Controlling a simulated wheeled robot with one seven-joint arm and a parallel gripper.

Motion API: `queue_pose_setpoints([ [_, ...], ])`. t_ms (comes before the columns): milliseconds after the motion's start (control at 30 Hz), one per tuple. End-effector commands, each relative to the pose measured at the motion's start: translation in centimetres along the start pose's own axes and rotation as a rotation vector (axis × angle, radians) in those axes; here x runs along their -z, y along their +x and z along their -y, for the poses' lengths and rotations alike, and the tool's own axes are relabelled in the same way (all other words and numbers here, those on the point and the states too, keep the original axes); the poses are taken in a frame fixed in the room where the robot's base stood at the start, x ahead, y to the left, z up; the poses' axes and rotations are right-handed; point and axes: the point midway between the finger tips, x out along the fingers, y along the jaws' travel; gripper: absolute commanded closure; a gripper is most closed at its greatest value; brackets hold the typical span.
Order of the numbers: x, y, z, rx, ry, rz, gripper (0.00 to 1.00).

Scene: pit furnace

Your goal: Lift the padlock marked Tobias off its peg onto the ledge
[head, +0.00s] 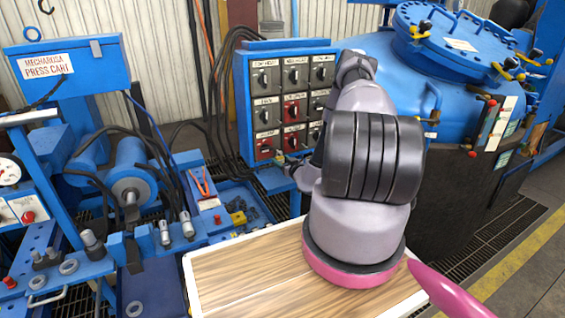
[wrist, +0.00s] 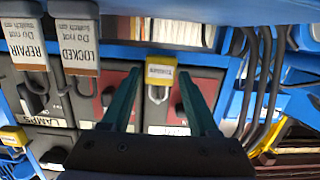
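A yellow padlock (wrist: 161,71) with a pale label and grey shackle shows in the wrist view, in front of a red switch box. Its lettering is too small to read, so I cannot tell whether it says Tobias. My gripper (wrist: 158,80) is open, its two teal fingers on either side of this padlock, with visible gaps; I cannot tell how deep they reach around it. In the head view my gripper (head: 297,168) is near the lower part of the switch panel (head: 244,90), mostly hidden by my arm. A blue strip, possibly the ledge (wrist: 215,59), crosses beside the padlock in the wrist view.
The wrist view looks upside down. Locks with LOCKED (wrist: 80,45) and REPAIR (wrist: 27,45) tags hang at its left, and another yellow padlock (wrist: 13,136) lies beyond. Black cables (wrist: 262,80) run at the right. A blue press cart (head: 75,75) stands left in the head view.

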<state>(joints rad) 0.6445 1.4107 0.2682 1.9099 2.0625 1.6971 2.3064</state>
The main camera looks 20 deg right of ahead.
Motion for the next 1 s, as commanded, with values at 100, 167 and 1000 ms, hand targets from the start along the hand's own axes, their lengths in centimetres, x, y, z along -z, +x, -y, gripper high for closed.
queue_pose_setpoints([
  [100,0.01,-0.01,-0.01,0.000,0.000,0.000,0.90],
  [167,0.01,-0.01,-0.01,0.000,0.000,0.000,1.00],
  [1000,0.83,-0.20,-0.05,-0.001,0.000,-0.001,1.00],
])
